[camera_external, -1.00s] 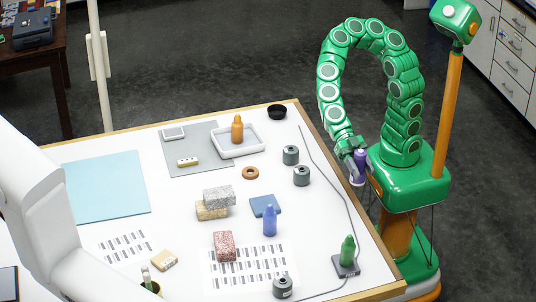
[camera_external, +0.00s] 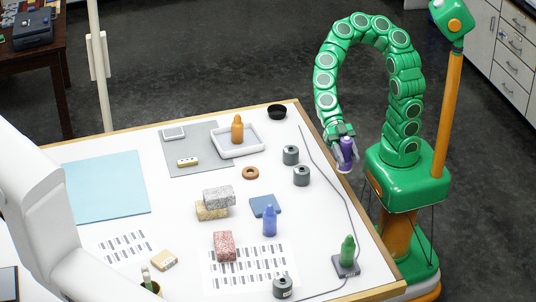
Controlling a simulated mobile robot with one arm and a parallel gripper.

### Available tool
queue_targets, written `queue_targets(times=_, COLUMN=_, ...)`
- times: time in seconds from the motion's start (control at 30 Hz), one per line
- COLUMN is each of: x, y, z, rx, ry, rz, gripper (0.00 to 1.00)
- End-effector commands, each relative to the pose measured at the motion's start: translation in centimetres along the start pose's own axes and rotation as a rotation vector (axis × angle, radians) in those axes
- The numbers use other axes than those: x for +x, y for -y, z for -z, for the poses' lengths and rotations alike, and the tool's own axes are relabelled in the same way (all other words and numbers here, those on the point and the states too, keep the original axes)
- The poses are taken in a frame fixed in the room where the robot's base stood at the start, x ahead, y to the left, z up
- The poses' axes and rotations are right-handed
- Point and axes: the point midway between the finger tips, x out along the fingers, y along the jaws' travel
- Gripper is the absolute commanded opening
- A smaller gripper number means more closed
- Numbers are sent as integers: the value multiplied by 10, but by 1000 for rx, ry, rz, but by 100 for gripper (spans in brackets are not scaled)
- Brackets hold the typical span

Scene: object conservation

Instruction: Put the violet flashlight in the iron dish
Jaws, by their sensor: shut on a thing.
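My gripper (camera_external: 344,140) is shut on the violet flashlight (camera_external: 347,152). It holds the flashlight roughly upright above the right edge of the white table (camera_external: 190,255). A small dark round dish (camera_external: 277,111), which looks like the iron dish, sits near the table's far right corner. It is up and to the left of my gripper, apart from it. I see nothing in the dish, but its inside is dark.
Grey cylinders (camera_external: 291,155) stand between my gripper and the middle of the table. A cable (camera_external: 328,190) runs along the right side. A white tray (camera_external: 255,148) holds an orange bottle (camera_external: 237,129). Stone-like blocks (camera_external: 219,196) and a blue bottle (camera_external: 269,221) stand nearer the middle.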

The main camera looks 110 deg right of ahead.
Motion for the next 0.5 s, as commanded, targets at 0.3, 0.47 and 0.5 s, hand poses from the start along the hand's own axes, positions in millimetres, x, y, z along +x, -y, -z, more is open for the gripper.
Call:
queue_targets(times=0.3, x=-53, y=-25, z=-20, rx=45, ry=-3, rz=-114, gripper=9)
queue_targets(times=0.47, x=-80, y=-34, z=-30, rx=67, ry=-3, rz=-168, gripper=9)
queue_targets(times=0.5, x=-86, y=-36, z=-32, rx=72, ry=-4, rz=-181, gripper=9)
